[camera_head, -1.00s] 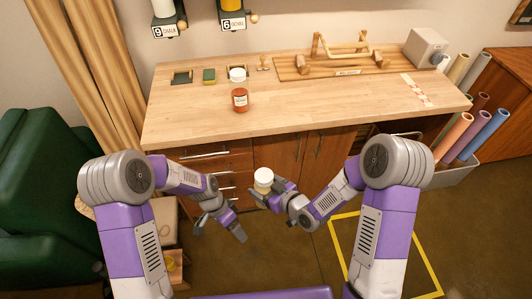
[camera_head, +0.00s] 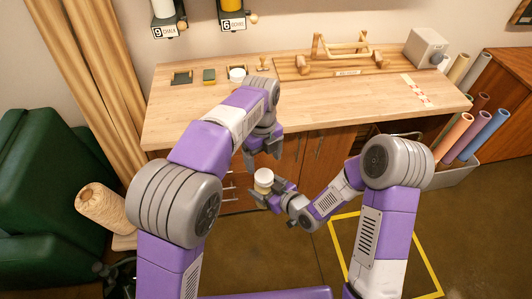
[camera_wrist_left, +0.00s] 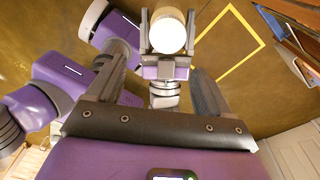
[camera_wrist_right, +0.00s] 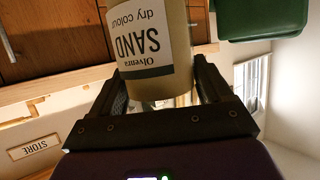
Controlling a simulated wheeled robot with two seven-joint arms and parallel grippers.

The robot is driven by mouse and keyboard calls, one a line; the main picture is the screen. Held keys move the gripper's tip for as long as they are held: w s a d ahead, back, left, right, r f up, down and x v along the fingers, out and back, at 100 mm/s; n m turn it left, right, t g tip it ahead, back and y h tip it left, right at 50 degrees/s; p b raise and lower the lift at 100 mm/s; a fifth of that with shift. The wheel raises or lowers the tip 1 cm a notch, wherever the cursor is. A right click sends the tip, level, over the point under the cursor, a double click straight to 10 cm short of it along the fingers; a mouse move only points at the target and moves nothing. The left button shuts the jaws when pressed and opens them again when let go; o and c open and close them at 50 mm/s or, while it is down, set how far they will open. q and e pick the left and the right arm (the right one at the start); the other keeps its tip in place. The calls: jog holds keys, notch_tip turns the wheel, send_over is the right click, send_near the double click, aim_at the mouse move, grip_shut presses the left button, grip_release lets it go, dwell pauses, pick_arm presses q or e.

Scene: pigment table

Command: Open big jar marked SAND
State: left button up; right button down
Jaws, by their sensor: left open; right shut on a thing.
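The SAND jar (camera_head: 264,182) is held in front of the table, below the tabletop level in the head view, with its white lid (camera_head: 263,174) on top. Its SAND label (camera_wrist_right: 140,45) faces the right wrist camera. My right gripper (camera_head: 267,190) is shut around the jar's body. My left gripper (camera_head: 263,158) is open and empty just above the lid, fingers pointing down. In the left wrist view the pale round lid (camera_wrist_left: 170,35) lies ahead, between and beyond the two spread fingers, apparently apart from them.
The wooden table (camera_head: 330,120) stands behind the grippers. My left arm covers part of the tabletop.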

aim_at(266, 174)
pick_arm(q)
jog(key=shift+w+d+f+t, duration=0.25)
jog(key=shift+w+d+t, duration=0.15)
jog(key=shift+w, duration=0.2)
notch_tip(266, 174, down, 8)
jog(key=shift+r, duration=0.15)
